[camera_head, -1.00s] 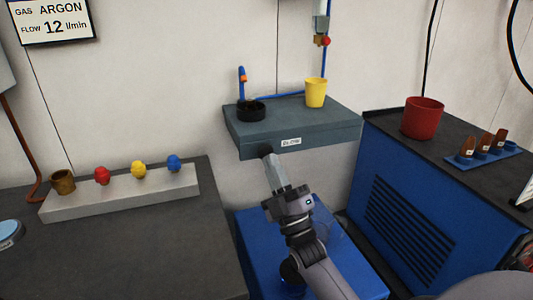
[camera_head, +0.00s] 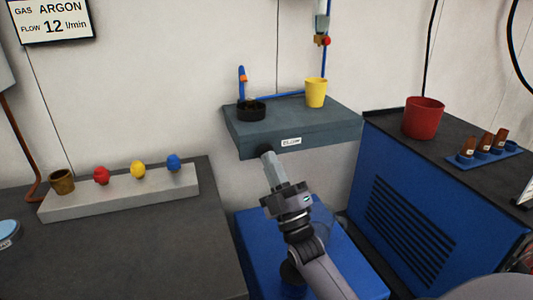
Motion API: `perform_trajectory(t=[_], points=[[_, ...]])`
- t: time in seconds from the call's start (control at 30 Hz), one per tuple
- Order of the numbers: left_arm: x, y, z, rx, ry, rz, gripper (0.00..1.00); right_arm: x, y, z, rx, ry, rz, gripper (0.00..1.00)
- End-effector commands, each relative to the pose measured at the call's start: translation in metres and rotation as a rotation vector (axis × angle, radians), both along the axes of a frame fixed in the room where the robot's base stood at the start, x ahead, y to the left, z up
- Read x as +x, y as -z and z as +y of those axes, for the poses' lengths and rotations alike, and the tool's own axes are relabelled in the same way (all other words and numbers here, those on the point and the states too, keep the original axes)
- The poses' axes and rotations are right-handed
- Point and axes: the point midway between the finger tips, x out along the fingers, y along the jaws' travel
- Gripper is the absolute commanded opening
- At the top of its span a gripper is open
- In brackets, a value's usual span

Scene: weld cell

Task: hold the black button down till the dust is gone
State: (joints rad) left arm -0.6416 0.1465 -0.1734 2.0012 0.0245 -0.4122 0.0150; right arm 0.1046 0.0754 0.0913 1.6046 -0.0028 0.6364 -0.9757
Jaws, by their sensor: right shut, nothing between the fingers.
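The black button (camera_head: 265,149) sits on the front face of the grey shelf (camera_head: 295,129), left of the white "BLOW" label (camera_head: 291,142). My right gripper (camera_head: 269,157) is shut with nothing in it. Its tip points up at the button and overlaps its lower edge in the picture; I cannot tell whether the button is pressed in. A round black dish (camera_head: 251,115) stands on the shelf under a blue nozzle pipe with an orange band (camera_head: 242,80). Something small and brownish shows in the dish; I cannot make out the dust clearly. My left gripper is not in view.
A yellow cup (camera_head: 316,94) stands on the shelf. A red pot (camera_head: 423,118) stands on the blue cabinet at right. A grey bar (camera_head: 120,194) with coloured knobs lies on the left bench. A blue box (camera_head: 345,265) is below my right arm.

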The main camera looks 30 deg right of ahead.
Motion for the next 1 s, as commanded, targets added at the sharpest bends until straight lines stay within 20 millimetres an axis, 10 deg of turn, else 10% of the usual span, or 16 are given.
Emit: perform_trajectory(t=[1.0], points=[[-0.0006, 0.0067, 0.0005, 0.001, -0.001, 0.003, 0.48, 0.0099, 0.0, -0.0028, 0.0, 0.001, 0.001, 0.0]])
